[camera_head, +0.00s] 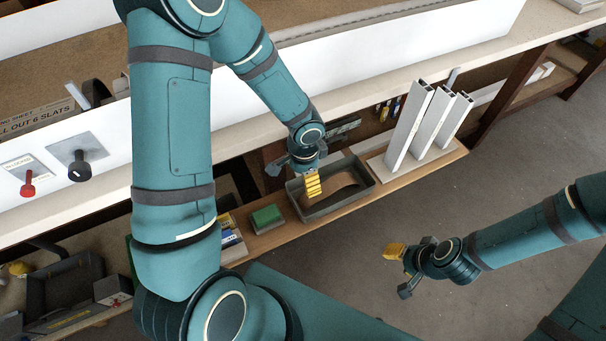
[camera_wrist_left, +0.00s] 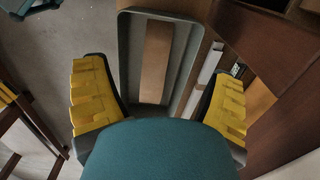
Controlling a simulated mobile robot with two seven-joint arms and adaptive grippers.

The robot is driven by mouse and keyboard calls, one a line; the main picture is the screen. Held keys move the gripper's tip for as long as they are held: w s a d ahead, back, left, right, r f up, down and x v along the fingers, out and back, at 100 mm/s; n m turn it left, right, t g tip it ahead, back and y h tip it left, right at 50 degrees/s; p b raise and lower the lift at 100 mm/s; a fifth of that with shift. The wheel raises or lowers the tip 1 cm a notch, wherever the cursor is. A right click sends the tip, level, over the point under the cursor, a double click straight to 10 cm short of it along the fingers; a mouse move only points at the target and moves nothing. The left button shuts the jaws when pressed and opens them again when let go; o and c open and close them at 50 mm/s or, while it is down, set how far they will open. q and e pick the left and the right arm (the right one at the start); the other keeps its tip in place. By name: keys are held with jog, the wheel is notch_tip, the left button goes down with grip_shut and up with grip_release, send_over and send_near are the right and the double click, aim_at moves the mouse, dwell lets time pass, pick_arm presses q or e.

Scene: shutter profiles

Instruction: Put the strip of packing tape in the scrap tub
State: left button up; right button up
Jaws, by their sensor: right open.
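The scrap tub is a grey open tray (camera_head: 343,207) on the low wooden shelf; its rim also shows in the left wrist view (camera_wrist_left: 127,50). A brown strip (camera_head: 346,182) that looks like the packing tape lies inside the tub. It shows as a long flat band in the left wrist view (camera_wrist_left: 157,60). My left gripper (camera_head: 312,182) is above the tub's left part, its yellow-padded fingers spread wide with nothing between them. My right gripper (camera_head: 400,270) is open and empty over the floor, to the right and in front of the shelf.
A green block (camera_head: 266,217) lies left of the tub. White shutter profiles (camera_head: 410,125) stand upright to its right. A long white panel (camera_head: 340,60) runs along the bench behind. A red knob (camera_head: 28,188) and a black knob (camera_head: 79,170) are at left. The floor at right is clear.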

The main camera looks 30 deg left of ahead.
pick_arm(q)
notch_tip(320, 180, up, 12)
dwell(0.6)
dwell(1.0)
